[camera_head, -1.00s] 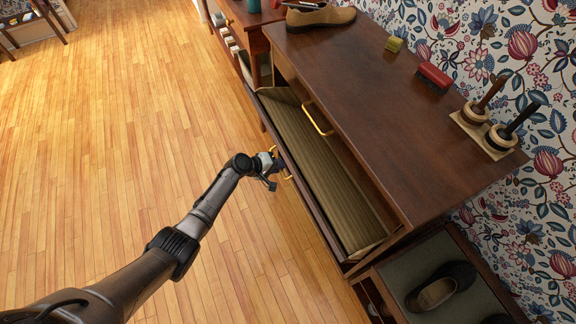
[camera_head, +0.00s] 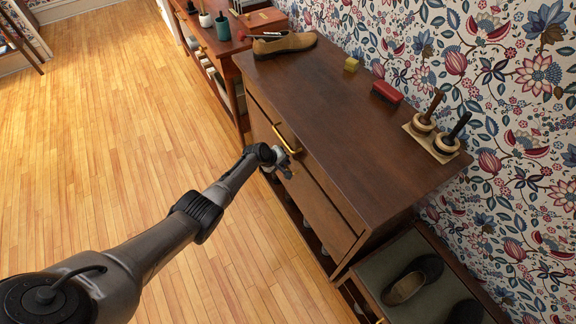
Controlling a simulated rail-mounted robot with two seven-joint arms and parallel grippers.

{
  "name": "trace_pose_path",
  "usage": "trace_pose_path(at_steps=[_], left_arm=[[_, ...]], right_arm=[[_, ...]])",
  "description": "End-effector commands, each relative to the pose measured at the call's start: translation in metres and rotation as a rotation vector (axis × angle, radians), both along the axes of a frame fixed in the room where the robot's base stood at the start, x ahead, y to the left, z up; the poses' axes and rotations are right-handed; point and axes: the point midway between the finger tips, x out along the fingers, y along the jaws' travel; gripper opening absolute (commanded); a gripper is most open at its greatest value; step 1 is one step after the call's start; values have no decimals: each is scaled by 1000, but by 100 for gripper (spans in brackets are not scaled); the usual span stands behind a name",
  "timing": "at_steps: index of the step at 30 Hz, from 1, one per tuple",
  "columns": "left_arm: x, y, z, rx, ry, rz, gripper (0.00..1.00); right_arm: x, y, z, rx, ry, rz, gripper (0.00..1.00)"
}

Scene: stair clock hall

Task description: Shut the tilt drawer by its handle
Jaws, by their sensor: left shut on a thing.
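The tilt drawer (camera_head: 320,210) is in the front of the dark wooden cabinet (camera_head: 345,115). Its front panel stands close to upright, about in line with the cabinet face, and its striped inside no longer shows. I cannot tell if a thin gap is left. My left gripper (camera_head: 283,168) is at the upper part of this panel, shut on its handle, which the gripper mostly hides. A brass handle (camera_head: 285,138) of the drawer above sits just over the gripper. My right gripper is not in view.
A tan shoe (camera_head: 284,44), a yellow block (camera_head: 351,64), a red brush (camera_head: 386,92) and a stand with two upright handles (camera_head: 431,141) are on the cabinet top. A shoe bench (camera_head: 385,258) stands at the lower right. The wooden floor (camera_head: 110,130) at left is clear.

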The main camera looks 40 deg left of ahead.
Motion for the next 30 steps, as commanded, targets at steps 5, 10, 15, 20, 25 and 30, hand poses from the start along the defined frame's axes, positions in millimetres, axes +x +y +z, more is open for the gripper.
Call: trace_pose_path(at_steps=[5, 10, 15, 20, 25, 30], left_arm=[[1, 1, 0, 1, -5, 5, 0], [1, 1, -1, 1, -4, 5, 0], [1, 0, -1, 1, -4, 5, 20], [1, 1, -1, 1, -3, 4, 21], [0, 1, -1, 1, -2, 4, 21], [-4, 3, 6, 2, -1, 4, 21]], right_arm=[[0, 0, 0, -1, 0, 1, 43], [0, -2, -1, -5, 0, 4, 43], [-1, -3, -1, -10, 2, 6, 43], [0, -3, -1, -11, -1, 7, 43], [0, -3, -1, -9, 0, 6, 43], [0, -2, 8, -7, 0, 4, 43]])
